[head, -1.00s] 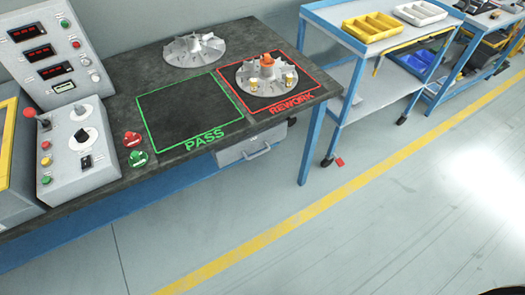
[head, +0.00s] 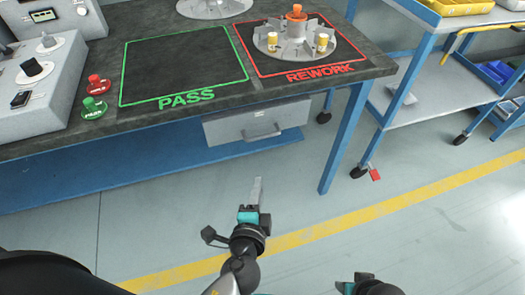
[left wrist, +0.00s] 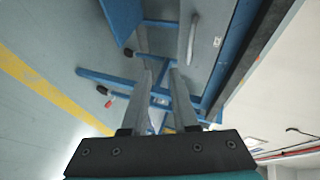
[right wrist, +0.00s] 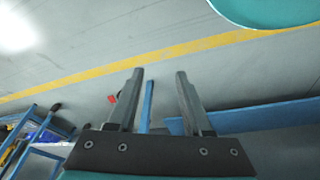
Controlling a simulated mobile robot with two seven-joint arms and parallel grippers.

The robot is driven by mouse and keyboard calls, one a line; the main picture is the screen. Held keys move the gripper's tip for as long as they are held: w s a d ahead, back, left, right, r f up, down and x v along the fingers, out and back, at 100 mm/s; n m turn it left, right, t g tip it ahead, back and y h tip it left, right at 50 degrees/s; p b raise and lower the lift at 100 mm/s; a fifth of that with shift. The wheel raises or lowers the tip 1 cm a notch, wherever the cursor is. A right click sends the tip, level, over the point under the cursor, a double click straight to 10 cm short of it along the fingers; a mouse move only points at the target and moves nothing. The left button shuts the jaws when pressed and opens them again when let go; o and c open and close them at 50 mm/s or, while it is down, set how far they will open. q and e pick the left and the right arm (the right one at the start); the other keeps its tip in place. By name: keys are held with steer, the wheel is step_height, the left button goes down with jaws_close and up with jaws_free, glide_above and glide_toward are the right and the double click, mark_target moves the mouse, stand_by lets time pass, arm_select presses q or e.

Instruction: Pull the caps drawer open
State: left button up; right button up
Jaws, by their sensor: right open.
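The caps drawer (head: 255,124) is a light grey drawer under the bench's right part, with a bar handle (head: 262,134) on its front. It looks closed. My left gripper (head: 257,183) is below and in front of the drawer in the head view, apart from the handle. The left wrist view shows its fingers (left wrist: 160,64) with a gap between them and nothing held; the drawer front (left wrist: 208,38) and handle (left wrist: 192,36) lie beyond them. My right gripper (right wrist: 160,72) is open and empty, facing the floor and a blue leg in the right wrist view.
The dark bench top (head: 200,112) carries a green PASS square, a red REWORK square with an impeller (head: 296,40), and two buttons (head: 96,95). A blue bench leg (head: 345,140) stands right of the drawer. A blue cart (head: 430,95) is farther right. Floor in front is clear.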

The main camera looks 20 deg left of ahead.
mark_target(263, 136)
arm_select(q)
steer(key=shift+t+y, duration=0.4)
steer(key=shift+t, duration=0.5)
steer(key=shift+w+a+r+b+x, duration=0.1)
steer(key=shift+r+b+x, duration=0.45)
steer(key=shift+x, duration=2.1)
steer(key=shift+w+a+r+b+x, duration=0.1)
steer(key=shift+r+b+x, duration=0.4)
steer(key=shift+x, duration=2.15)
steer(key=shift+w+a+r+b+x, duration=0.2)
steer(key=shift+r+x, duration=0.55)
steer(key=shift+x, duration=1.9)
arm_select(e)
steer(key=shift+w+r+t, duration=0.2)
steer(key=shift+w+r, duration=0.15)
steer(key=shift+r, duration=0.5)
steer(key=shift+w+r+t, duration=0.2)
steer(key=shift+w+r, duration=0.1)
steer(key=shift+r, duration=0.5)
arm_select(q)
steer(key=shift+s+d, duration=0.15)
jaws_close()
steer(key=shift+m, duration=0.3)
arm_select(e)
steer(key=shift+f, duration=0.1)
steer(key=shift+s+f, duration=0.1)
